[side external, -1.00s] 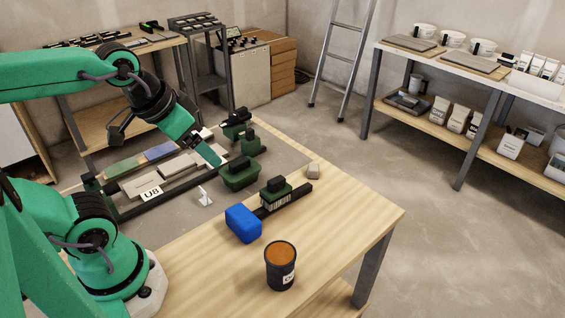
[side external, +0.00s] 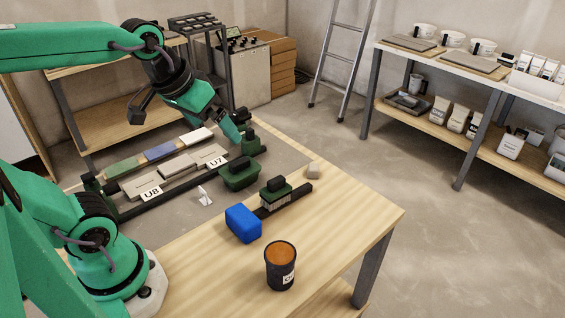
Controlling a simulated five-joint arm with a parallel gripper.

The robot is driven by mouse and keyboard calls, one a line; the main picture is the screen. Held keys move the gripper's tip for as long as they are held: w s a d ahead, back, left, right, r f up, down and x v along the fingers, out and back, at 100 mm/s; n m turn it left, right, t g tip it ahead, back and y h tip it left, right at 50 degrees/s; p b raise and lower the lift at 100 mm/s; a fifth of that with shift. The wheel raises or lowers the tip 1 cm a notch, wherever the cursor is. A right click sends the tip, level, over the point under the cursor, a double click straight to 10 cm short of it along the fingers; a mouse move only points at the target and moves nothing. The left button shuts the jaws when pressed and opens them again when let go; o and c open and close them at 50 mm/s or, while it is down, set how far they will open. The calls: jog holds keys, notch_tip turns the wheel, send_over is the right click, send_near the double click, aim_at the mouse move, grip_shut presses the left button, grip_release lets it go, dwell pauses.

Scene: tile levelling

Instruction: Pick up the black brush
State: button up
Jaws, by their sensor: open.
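My gripper (side external: 232,130) is at the far right end of the tile frame, beside a dark green clamp (side external: 249,142). Its teal finger points down and right; the jaws are open, with nothing seen between them. A block with a black top, green body and pale striped lower edge (side external: 275,193) sits by a long black bar (side external: 299,192) on the table; I cannot tell for sure whether this is the black brush. My gripper is well behind and left of it, apart from it. A larger green block with a black handle (side external: 240,174) stands between them.
Tiles marked U8 (side external: 152,190) and U7 (side external: 215,162) lie in the frame. A blue block (side external: 243,223) and a dark cup with orange contents (side external: 281,265) stand toward the front. A small beige block (side external: 313,171) lies near the table's right edge.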

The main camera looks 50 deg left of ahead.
jog(key=w+a+r+n, duration=0.2)
jog(key=w+a+n, duration=0.4)
jog(key=w, duration=0.5)
jog(key=n+g+y, duration=0.2)
jog(key=n, duration=1.1)
send_over(239, 110)
jog(key=s, duration=0.2)
jog(key=f, duration=1.8)
jog(key=shift+w+d+f, duration=0.1)
jog(key=shift+d+f, duration=0.15)
jog(key=shift+d, duration=0.15)
jog(key=shift+d+x, duration=0.2)
jog(key=shift+x, duration=3.6)
jog(key=shift+f, duration=0.1)
jog(key=shift+c, duration=0.2)
jog(key=c, duration=1.2)
jog(key=shift+c, duration=0.2)
